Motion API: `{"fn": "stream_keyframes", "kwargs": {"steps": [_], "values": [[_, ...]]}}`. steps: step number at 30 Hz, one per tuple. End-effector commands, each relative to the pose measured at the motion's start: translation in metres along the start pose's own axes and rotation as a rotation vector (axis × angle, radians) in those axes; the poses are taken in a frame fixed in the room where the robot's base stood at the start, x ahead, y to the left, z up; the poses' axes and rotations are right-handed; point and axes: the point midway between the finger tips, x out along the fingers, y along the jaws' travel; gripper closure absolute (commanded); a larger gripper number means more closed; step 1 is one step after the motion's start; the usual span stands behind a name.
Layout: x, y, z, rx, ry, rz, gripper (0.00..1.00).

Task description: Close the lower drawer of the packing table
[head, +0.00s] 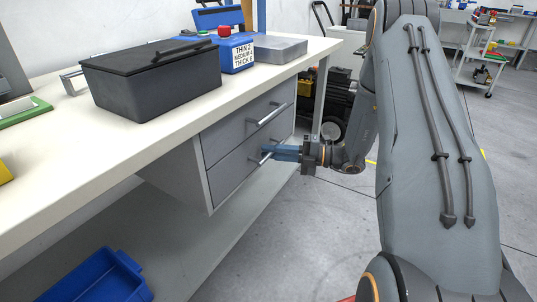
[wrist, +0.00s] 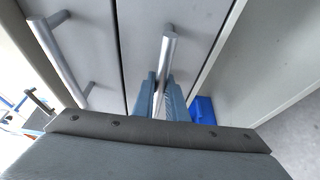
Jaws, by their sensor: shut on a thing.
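The packing table (head: 130,131) has a grey unit with two drawers under its top. The lower drawer (head: 228,182) has a front that looks about flush with the upper drawer (head: 225,131); a small gap in depth is hard to judge. My gripper (head: 272,152) is at the lower drawer with its blue fingers shut on the lower handle (head: 262,160). In the wrist view the lower handle (wrist: 168,48) runs between the fingers (wrist: 161,88), which hide its near part. The upper handle (wrist: 62,58) stands free to the left there.
A blue crate (head: 100,278) is low under the table. The floor to the right of the drawers is open; a trolley (head: 476,60) stands farther back.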

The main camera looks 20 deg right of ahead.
Motion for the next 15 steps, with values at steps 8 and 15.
{"fn": "stream_keyframes", "kwargs": {"steps": [8,15], "values": [[0.0036,0.0005,0.0014,-0.003,0.0,0.0,0.73],[0.0007,0.0004,0.0019,-0.002,-0.003,0.0,0.69]]}}
